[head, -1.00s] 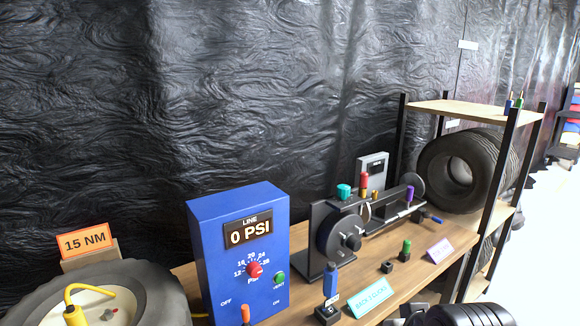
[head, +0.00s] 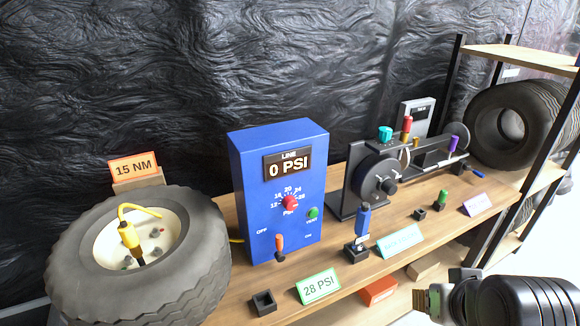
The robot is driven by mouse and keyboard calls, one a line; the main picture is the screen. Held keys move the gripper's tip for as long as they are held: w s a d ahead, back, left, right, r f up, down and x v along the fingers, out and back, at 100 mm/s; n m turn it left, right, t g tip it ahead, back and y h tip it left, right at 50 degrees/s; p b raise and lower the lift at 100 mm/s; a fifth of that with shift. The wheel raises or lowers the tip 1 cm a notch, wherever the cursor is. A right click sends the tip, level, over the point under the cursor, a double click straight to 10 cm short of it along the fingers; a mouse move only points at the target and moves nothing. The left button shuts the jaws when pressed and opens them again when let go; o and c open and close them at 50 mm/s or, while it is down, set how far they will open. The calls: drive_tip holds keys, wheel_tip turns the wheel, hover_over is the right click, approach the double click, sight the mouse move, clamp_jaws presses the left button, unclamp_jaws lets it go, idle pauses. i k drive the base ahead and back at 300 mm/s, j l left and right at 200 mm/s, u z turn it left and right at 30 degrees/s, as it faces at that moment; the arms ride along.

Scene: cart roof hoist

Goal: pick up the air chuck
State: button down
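The yellow tool with a yellow hose, which looks like the air chuck (head: 130,237), stands upright in the wheel (head: 70,255) at the left. Its dark tip points down at the pale hub; I cannot tell whether it touches a valve. My gripper (head: 428,300) is at the lower right, in front of the bench and far from the air chuck. Its fingers are small and seen from the side, so I cannot tell whether they are open. Nothing is visibly held.
A blue line box (head: 245,190) reading 0 PSI stands right of the wheel. An empty black holder (head: 263,302) and a 28 PSI sign (head: 318,286) are in front of it. A blue-handled tool (head: 363,222) and a black fixture (head: 365,180) stand farther right, before a shelf rack.

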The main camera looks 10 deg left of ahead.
sight(127, 232)
drive_tip(key=u, duration=1.85)
drive_tip(key=i+j, duration=0.1)
drive_tip(key=i, duration=0.2)
drive_tip(key=i+j+z, duration=0.1)
drive_tip(key=i, duration=0.2)
